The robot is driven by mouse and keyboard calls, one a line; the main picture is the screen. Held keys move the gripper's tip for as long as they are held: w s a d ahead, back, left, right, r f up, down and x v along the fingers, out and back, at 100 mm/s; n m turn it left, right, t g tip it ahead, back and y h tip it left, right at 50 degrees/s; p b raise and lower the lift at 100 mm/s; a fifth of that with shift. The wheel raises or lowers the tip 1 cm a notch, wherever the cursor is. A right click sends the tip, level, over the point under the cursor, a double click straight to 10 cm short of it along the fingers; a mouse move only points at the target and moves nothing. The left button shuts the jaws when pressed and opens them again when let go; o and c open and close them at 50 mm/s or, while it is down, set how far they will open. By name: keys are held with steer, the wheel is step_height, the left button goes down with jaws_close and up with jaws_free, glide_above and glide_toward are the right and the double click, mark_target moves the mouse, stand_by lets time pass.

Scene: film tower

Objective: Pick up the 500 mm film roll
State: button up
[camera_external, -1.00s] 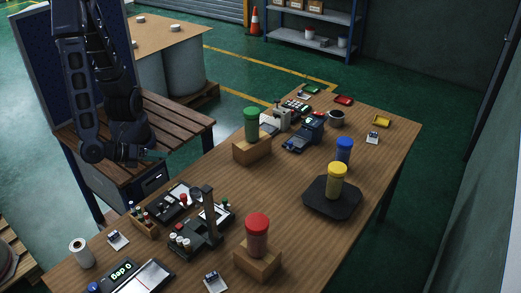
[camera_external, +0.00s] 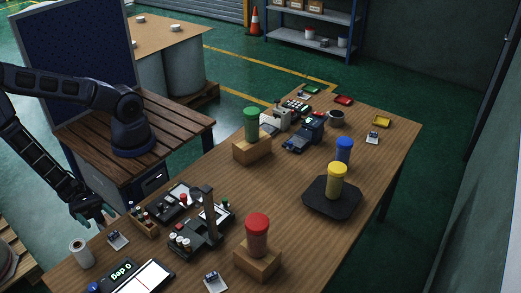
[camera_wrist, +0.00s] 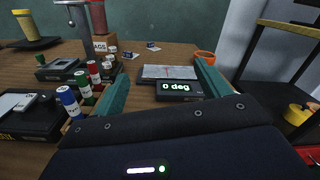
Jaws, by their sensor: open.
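I cannot read a 500 mm label on any roll. Capped canisters stand upright on the table: a green one (camera_external: 251,124) and a red one (camera_external: 257,236) on wooden blocks, a yellow one (camera_external: 337,182) on a black plate and a blue one (camera_external: 344,149) behind it. The red canister (camera_wrist: 98,17) and yellow canister (camera_wrist: 27,27) also show in the wrist view. A white roll (camera_external: 81,253) stands at the near left. My gripper (camera_external: 103,221) is open and empty at the table's left edge, near the white roll; its teal fingers (camera_wrist: 160,93) are spread in the wrist view.
A rack of small rolls (camera_external: 144,220) and a black device (camera_external: 200,235) stand right of my gripper. A display reading 0 deg (camera_wrist: 178,87) sits ahead in the wrist view. Bare tabletop (camera_external: 280,190) lies mid-table. A slatted bench (camera_external: 180,135) stands behind.

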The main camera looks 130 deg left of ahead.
mark_target(82, 259)
steer(key=s+d+f+m+g+h, duration=0.1)
steer(key=s+d+f+m+h, duration=0.1)
steer(key=m, duration=0.1)
steer(key=s+d+f+m+h, duration=0.2)
steer(key=f+h, duration=0.1)
steer(key=s+d+f+m+g+h, duration=0.1)
steer(key=s+d+f+m+h, duration=0.1)
steer(key=m+h, duration=0.1)
steer(key=shift+s+d+f+m+g, duration=0.15)
steer(key=shift+d+f+m+g, duration=0.1)
steer(key=shift+f+m+g, duration=0.1)
steer(key=shift+x, duration=5.35)
steer(key=shift+r, duration=0.2)
steer(key=c, duration=1.1)
steer(key=shift+c, duration=0.2)
step_height(82, 259, up, 20)
